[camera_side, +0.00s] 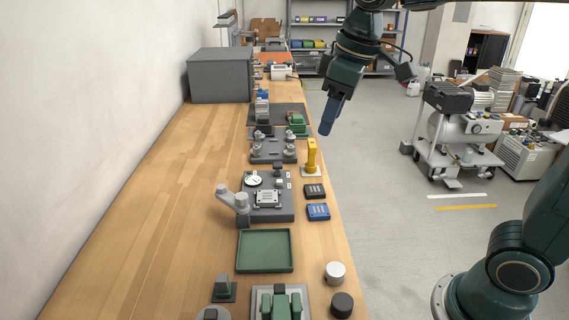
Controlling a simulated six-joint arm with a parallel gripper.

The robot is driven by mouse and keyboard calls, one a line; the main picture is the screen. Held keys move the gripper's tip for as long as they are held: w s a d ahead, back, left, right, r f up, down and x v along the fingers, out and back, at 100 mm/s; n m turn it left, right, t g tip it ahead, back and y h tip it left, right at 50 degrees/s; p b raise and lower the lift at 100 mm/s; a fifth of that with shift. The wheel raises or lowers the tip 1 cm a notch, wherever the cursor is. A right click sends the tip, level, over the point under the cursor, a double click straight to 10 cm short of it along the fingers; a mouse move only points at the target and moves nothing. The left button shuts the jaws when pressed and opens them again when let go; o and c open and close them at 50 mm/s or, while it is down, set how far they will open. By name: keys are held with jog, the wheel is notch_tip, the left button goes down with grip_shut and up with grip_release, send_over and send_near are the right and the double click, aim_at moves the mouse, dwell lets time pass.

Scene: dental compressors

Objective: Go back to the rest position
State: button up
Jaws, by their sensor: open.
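My gripper (328,118) hangs at the upper middle of the side view, out past the right edge of the wooden bench (150,195) in the picture. It points down and slightly left. Its fingers look blue-grey, appear one behind the other from this angle, and are open with nothing visible between them. It appears clear of the bench and of the yellow upright part (311,155), which stands lower and to the left. No rest position is marked in view.
On the bench are a grey fixture with a dial (285,212), a green tray (240,251), black and blue blocks (318,212), two round knobs (335,272) and a grey box (220,75). A compressor cart (455,150) stands on the floor at right. Bare floor lies between.

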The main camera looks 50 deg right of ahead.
jog(key=s+d+f+m+t, duration=0.1)
jog(key=s+f+m, duration=0.1)
jog(key=s, duration=0.6)
jog(key=s+d+f+m+t, duration=0.1)
jog(key=s+f+m, duration=0.1)
jog(key=s, duration=0.6)
jog(key=shift+d+f+t, duration=0.3)
jog(key=shift+d+f, duration=0.1)
jog(key=shift+f, duration=0.45)
